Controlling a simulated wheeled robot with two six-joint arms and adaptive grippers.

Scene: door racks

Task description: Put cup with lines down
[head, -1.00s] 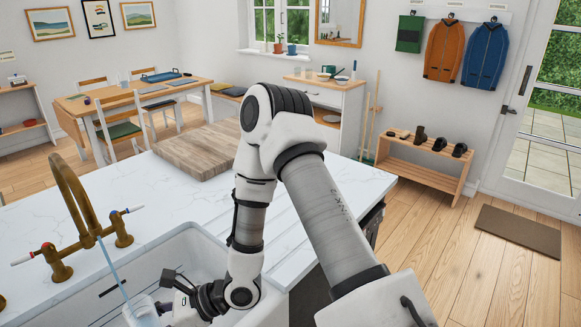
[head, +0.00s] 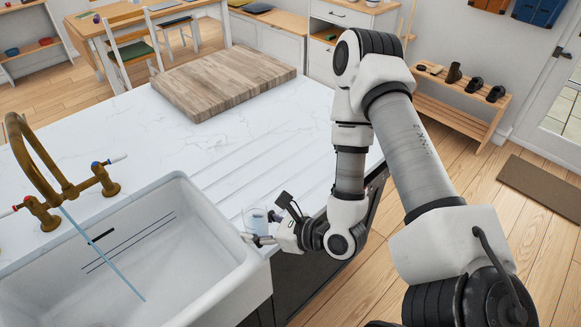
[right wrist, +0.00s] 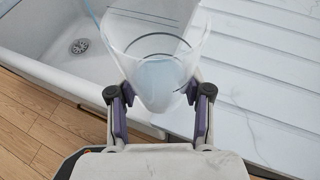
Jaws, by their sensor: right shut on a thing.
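A clear cup (head: 256,216) with pale blue liquid inside is in my right gripper (head: 250,238), beside the sink's right rim at the counter's front corner. In the right wrist view the cup (right wrist: 155,48) is see-through with a thin dark line around it, and the right gripper's fingers (right wrist: 160,98) press on both its sides. The cup's base is hard to make out, so I cannot tell if it touches the counter. My left gripper is out of view.
The white sink (head: 185,190) lies to the left, with a brass tap (head: 55,185) and a thin blue stream falling from it. The white counter (head: 235,140) is clear around a wooden board (head: 222,80). Wooden floor lies beyond the counter's edge.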

